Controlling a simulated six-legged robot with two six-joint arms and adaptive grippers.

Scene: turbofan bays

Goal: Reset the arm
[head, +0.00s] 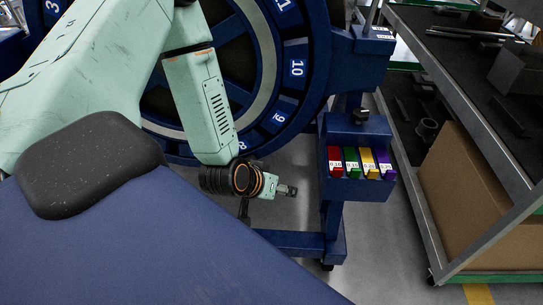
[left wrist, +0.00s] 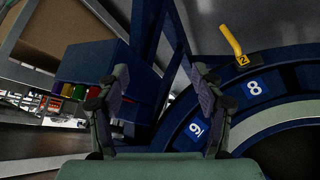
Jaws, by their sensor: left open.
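My left arm comes in from the left in the head view, and its gripper (head: 288,190) hangs in front of the numbered blue ring (head: 318,50), left of a small colour-coded bin rack. In the left wrist view the two fingers of this gripper (left wrist: 160,90) stand wide apart with nothing between them. The gripper is open and appears clear of the ring and rack. My right gripper is in neither view.
The blue bin rack (head: 357,188) holds red, green, yellow and purple labelled bins. A metal shelf (head: 480,120) with a cardboard box (head: 475,190) stands at the right. A yellow bent handle (left wrist: 231,39) sticks out by the ring in the left wrist view. Grey floor shows between rack and shelf.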

